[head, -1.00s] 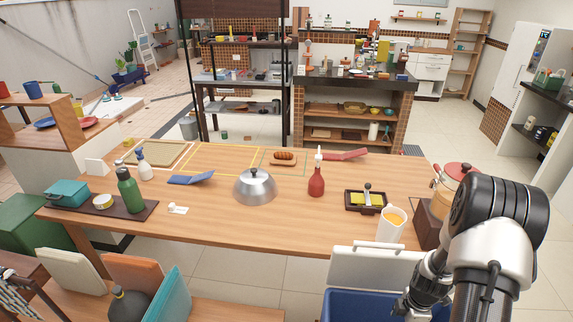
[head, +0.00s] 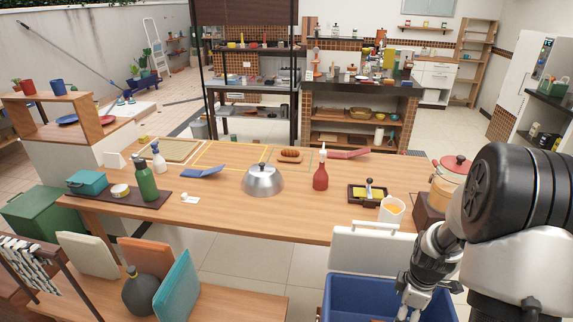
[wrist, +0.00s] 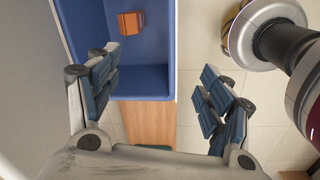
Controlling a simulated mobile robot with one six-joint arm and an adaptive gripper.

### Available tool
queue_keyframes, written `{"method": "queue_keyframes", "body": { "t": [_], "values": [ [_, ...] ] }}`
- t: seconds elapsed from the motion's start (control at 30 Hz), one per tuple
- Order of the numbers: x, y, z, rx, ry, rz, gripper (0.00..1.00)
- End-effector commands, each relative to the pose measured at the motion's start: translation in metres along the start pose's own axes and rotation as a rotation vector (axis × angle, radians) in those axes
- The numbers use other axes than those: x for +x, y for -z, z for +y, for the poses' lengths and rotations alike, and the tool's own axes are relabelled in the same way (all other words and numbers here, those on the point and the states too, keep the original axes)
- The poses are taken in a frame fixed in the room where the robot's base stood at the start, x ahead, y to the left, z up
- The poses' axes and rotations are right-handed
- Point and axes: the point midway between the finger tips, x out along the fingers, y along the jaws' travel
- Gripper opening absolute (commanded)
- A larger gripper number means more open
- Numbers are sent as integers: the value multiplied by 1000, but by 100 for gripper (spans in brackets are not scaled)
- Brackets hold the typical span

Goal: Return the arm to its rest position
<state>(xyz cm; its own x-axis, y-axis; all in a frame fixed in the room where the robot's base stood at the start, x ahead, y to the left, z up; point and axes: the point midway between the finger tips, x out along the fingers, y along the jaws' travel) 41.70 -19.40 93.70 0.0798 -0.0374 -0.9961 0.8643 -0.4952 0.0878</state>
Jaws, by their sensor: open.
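My gripper (wrist: 158,95) is open and empty in the wrist view, its two padded fingers wide apart. Beyond the fingers are a blue bin (wrist: 140,82) and a strip of wood. A small orange-brown block (wrist: 131,23) lies in the bin. In the head view my arm is folded at the right, and my gripper (head: 408,313) points down at the lower right, over or beside the blue bin (head: 350,295). The fingertips are partly cut off by the frame edge there.
A wooden table (head: 240,222) holds a metal dome (head: 262,181), a red bottle (head: 320,172), a hot dog (head: 290,156), a jug (head: 391,209) and a black tray (head: 356,197). A lower bench (head: 225,300) with boards stands at the front left.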

Motion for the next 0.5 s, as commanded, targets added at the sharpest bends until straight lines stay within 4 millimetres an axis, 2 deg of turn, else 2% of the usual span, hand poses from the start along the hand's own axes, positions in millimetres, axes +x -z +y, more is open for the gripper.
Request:
{"method": "queue_keyframes", "body": {
  "t": [0.13, 0.27, 0.4, 0.5],
  "values": [
    [-54, 30, -11, 137, -55, 17, 73],
    [-103, 54, -37, 294, -95, 47, 73],
    [-145, 73, -75, 465, -130, 92, 73],
    [-169, 82, -107, 587, -148, 133, 73]
  ]
}}
